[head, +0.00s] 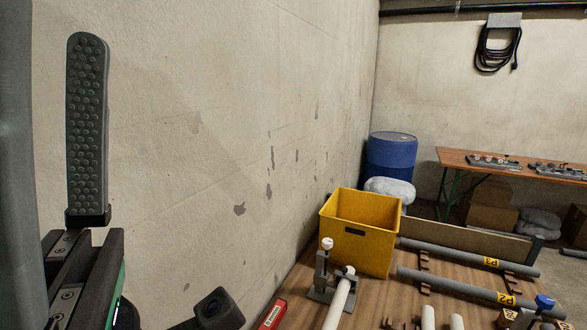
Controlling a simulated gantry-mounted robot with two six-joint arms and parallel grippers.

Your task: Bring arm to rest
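One finger of my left gripper (88,125) stands upright and close to the camera at the left edge of the head view, in front of the bare wall. Its dotted pad is fully exposed, with nothing against it. The dark rail below the finger is bare too. The other finger cannot be made out. The gripper is high and well left of the table, holding nothing visible. My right gripper is not in view.
A wooden table (372,314) at lower right bears a yellow bin (357,248), grey pipes P3 (460,256) and P2 (450,285), a white-pipe stand (322,292) and a red box (272,314). A blue barrel (391,158) stands behind. The wall (220,120) is left.

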